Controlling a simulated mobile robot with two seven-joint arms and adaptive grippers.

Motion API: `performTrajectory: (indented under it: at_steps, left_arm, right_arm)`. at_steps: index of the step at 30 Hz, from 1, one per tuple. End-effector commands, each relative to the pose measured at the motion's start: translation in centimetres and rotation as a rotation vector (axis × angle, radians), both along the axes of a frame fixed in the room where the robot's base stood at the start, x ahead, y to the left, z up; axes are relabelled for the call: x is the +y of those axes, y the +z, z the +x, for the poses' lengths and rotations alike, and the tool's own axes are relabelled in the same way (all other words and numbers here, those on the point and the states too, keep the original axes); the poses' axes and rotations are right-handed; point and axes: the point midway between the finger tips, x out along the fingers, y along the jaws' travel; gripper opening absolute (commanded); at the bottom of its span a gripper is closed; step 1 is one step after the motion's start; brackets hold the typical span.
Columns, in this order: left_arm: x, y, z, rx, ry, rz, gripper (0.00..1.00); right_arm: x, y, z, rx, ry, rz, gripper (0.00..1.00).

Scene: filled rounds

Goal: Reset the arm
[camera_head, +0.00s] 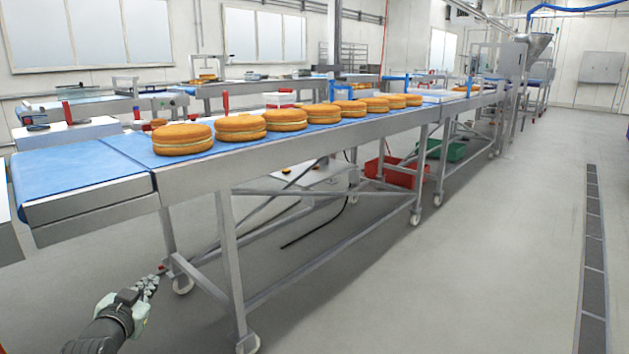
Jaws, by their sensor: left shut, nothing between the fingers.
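My left gripper (149,285) shows at the lower left of the head view, with my dark arm coming in from the bottom edge. Its fingers look closed together and hold nothing. It is low in the picture, in front of the conveyor's legs, and appears clear of the belt. My right arm and right gripper are out of view.
A conveyor with a blue belt (75,173) runs from the left toward the back right. Several filled rounds (183,139) stand in a row on it. A red crate (396,172) and a green crate (452,150) sit underneath. The floor (480,270) at right is clear.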

Motion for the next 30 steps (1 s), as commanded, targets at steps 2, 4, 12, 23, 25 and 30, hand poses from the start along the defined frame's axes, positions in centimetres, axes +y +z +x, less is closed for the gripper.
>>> performTrajectory:
  at_steps: [2,4,12,23,25,30]
  left_arm:
    - [-2.5,-5.2,-2.8,0.141,-0.025,-0.026,0.0]
    - [-4.5,-9.3,-5.7,0.262,-0.036,-0.051,0.0]
    - [-10.7,-21.9,-20.4,0.719,-0.011,-0.126,0.0]
    - [-13.9,-26.9,-33.5,1.036,0.075,-0.156,0.0]
    - [-14.0,-27.0,-33.9,1.045,0.078,-0.157,0.0]
    - [-14.0,-27.0,-33.9,1.045,0.078,-0.157,0.0]
  right_arm:
    - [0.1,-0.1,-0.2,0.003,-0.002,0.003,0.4]
    - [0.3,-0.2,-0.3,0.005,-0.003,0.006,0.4]
    - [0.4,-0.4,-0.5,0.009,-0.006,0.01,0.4]
    - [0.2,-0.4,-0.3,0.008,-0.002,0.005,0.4]
    - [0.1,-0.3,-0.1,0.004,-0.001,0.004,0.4]
    - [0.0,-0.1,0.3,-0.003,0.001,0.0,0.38]
